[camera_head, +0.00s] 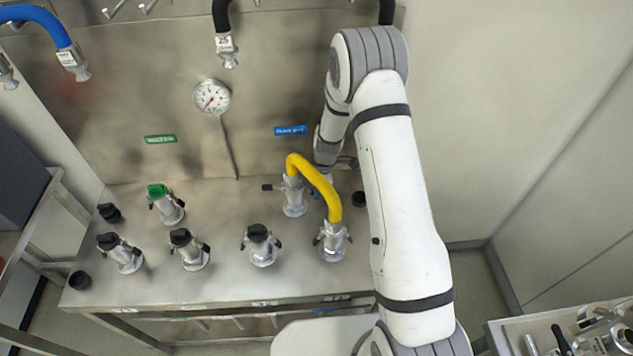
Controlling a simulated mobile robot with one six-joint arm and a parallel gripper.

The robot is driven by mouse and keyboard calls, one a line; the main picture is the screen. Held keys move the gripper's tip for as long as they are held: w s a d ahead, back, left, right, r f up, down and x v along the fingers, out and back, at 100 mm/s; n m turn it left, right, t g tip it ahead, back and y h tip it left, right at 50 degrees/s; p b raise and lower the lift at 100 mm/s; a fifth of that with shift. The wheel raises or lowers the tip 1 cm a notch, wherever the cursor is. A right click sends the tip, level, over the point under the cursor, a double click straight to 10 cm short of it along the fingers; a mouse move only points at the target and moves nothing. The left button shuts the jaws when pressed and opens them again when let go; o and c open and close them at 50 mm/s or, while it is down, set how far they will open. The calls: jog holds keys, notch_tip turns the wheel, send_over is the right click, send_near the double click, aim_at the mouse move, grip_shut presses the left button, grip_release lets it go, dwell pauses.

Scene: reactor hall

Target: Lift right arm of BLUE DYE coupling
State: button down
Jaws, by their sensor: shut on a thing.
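The BLUE DYE coupling (294,197) is a silver fitting on the steel bench, below a blue label (290,130) whose text is too small to read surely. One end of a yellow hose (318,183) sits on it. Its left arm (268,187) sticks out to the left, roughly level. Its right arm is hidden behind the yellow hose and my gripper. My gripper (343,163) is just right of the coupling, partly covered by my own arm, and shut on the right arm. The fingertips are hard to make out.
The yellow hose's other end sits on a front coupling (332,241). Several black-capped couplings (261,245) and a green-capped one (165,204) stand to the left. A gauge (212,97) is on the back panel. A black hose (226,40) hangs above.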

dwell(0.3)
jog(key=c, duration=1.3)
grip_release()
jog(key=shift+f+b, duration=0.1)
jog(key=shift+b, duration=0.2)
jog(key=f+b, duration=0.1)
jog(key=b, duration=0.2)
jog(key=shift+y, duration=0.3)
jog(key=b, duration=0.2)
jog(key=shift+y+b, duration=0.3)
jog(key=y+b, duration=0.1)
jog(key=b, duration=0.7)
jog(key=shift+a+f+y, duration=0.25)
jog(key=shift+a+y, duration=0.05)
jog(key=shift+y, duration=0.1)
